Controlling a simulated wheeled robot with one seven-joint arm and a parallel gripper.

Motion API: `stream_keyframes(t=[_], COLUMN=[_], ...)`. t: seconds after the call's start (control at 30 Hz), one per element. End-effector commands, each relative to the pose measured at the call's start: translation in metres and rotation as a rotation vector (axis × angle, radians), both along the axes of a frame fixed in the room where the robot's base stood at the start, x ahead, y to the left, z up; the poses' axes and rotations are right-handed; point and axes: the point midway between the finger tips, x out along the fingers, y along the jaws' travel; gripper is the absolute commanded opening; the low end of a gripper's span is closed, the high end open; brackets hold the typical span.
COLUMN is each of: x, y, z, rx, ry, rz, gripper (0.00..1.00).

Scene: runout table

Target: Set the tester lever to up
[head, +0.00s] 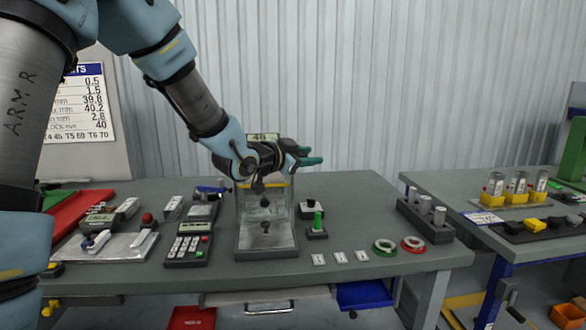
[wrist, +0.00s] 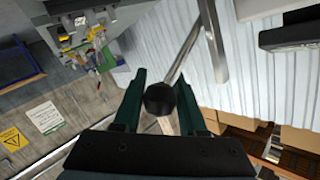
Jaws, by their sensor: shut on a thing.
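The tester (head: 266,250) is a clear-sided stand with a grey base and a yellow band, at the middle of the table in the head view. A small display (head: 262,137) shows above it, partly behind my wrist. My gripper (head: 309,156) is at the tester's top, with its teal fingers pointing right. In the wrist view my gripper (wrist: 160,92) is shut on the round black knob of the tester lever (wrist: 160,98). A metal rod runs beyond the knob. In the head view my gripper hides the lever, so its angle is unclear.
A calculator-like keypad device (head: 188,246) stands left of the tester. A green peg on a black base (head: 317,225) stands to its right. White tags, a green ring (head: 385,247) and a red ring (head: 413,245) lie farther right, before a block of metal cylinders (head: 425,220).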

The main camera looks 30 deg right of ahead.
Motion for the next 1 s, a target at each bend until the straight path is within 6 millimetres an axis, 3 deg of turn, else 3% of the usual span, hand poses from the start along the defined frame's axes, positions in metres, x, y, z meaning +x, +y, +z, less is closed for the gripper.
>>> stream_keyframes(t=[0.1, 0.4, 1.0], x=[0.012, 0.035, 0.05], y=[-0.007, -0.016, -0.022], z=[0.017, 0.04, 0.05], rx=[-0.004, -0.001, 0.003], ry=[-0.007, -0.004, -0.002], rz=[0.006, 0.008, 0.009], gripper=[0.0, 0.0, 0.0])
